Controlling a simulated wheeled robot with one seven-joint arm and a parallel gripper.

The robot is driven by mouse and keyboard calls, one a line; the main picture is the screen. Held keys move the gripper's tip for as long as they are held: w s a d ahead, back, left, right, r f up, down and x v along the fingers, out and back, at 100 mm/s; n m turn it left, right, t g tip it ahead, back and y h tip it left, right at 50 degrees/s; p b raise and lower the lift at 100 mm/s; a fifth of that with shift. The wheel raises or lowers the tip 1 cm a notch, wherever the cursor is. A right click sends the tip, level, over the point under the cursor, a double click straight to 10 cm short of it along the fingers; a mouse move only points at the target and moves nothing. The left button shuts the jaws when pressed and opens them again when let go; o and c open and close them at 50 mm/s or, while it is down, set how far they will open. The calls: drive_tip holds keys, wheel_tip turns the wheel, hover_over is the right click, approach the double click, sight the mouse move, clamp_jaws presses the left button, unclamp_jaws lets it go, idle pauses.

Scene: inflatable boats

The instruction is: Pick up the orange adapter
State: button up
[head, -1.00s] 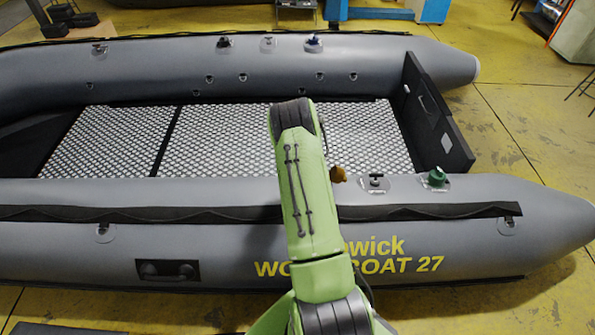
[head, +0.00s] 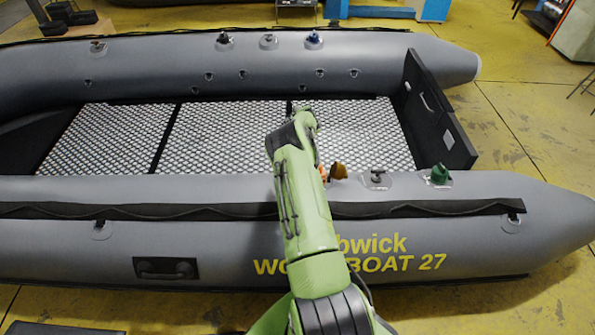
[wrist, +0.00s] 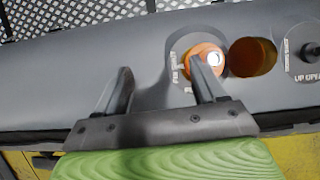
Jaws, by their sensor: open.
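In the wrist view a bright orange round piece (wrist: 209,57) with a white centre sits on a grey lettered patch on the near boat tube; this looks like the orange adapter. A darker brown-orange cup-like piece (wrist: 253,57) stands just right of it. In the head view a sliver of orange (head: 323,174) shows beside my arm, with the brown-orange piece (head: 339,171) to its right. My gripper (wrist: 160,66) is open and empty over the tube. Its right finger overlaps the left edge of the orange piece in the picture; contact cannot be told.
The near grey tube (head: 120,230) runs across in front of me. A grey valve (head: 377,178) and a green fitting (head: 439,174) stand right of the brown-orange piece. The checkered deck (head: 225,140) behind is clear. Several fittings stand on the far tube.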

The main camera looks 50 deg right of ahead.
drive_tip(key=b+x, duration=0.4)
drive_tip(key=x, duration=0.3)
drive_tip(key=shift+f, duration=0.45)
drive_tip(key=shift+r, duration=0.1)
drive_tip(key=shift+c, duration=0.2)
clamp_jaws()
drive_tip(key=shift+o, duration=0.2)
unclamp_jaws()
